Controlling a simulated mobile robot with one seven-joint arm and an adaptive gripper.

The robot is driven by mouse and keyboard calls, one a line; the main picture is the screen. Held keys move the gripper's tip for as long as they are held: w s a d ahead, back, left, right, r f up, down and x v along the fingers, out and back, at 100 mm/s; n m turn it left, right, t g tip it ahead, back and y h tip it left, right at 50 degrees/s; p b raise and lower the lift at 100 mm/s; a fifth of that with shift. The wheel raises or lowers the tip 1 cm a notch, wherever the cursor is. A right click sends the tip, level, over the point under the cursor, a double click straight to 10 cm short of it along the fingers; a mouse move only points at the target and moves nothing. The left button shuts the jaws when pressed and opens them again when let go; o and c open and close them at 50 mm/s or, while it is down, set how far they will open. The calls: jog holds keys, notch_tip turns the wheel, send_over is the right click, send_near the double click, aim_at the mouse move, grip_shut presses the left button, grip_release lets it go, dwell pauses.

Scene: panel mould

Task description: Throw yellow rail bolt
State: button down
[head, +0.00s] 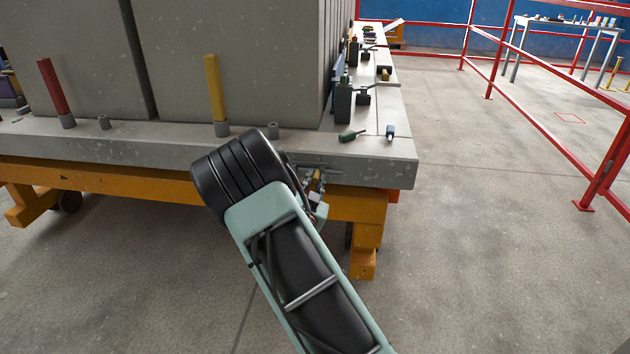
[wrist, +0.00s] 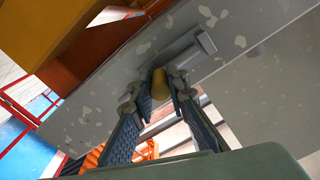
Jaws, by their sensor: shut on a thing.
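The yellow rail bolt's knob (wrist: 159,84) shows in the wrist view as a short yellow cylinder. A grey bar (wrist: 192,55) lies beside it along the concrete edge of the mould. My gripper (wrist: 157,90) has its two fingers on either side of the knob, closed on it. In the head view my gripper (head: 317,190) is at the front side of the slab, near its right corner, largely hidden by my arm. A small yellow bit of the knob (head: 316,175) shows there between the fingers. How far the bolt is slid cannot be told.
A yellow post (head: 214,90) and a red post (head: 53,88) stand on the slab edge (head: 130,143) before large grey panels. Small tools and clamps lie along its right side. Orange trestles (head: 365,215) are below. Red railings (head: 540,105) stand right, with clear floor between.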

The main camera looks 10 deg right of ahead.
jog(key=a, duration=0.1)
jog(key=w+a+b, duration=0.1)
jog(key=a, duration=0.1)
jog(key=a+b, duration=0.1)
jog(key=shift+w+a+f, duration=0.1)
jog(key=shift+w+a, duration=0.15)
jog(key=shift+a, duration=0.1)
jog(key=shift+w+a, duration=0.1)
jog(key=shift+a, duration=0.2)
jog(key=c, duration=1.9)
grip_release()
jog(key=shift+a, duration=0.1)
send_near(298, 171)
jog(key=v, duration=0.5)
jog(key=shift+s+a+f, duration=0.1)
jog(key=shift+s, duration=0.15)
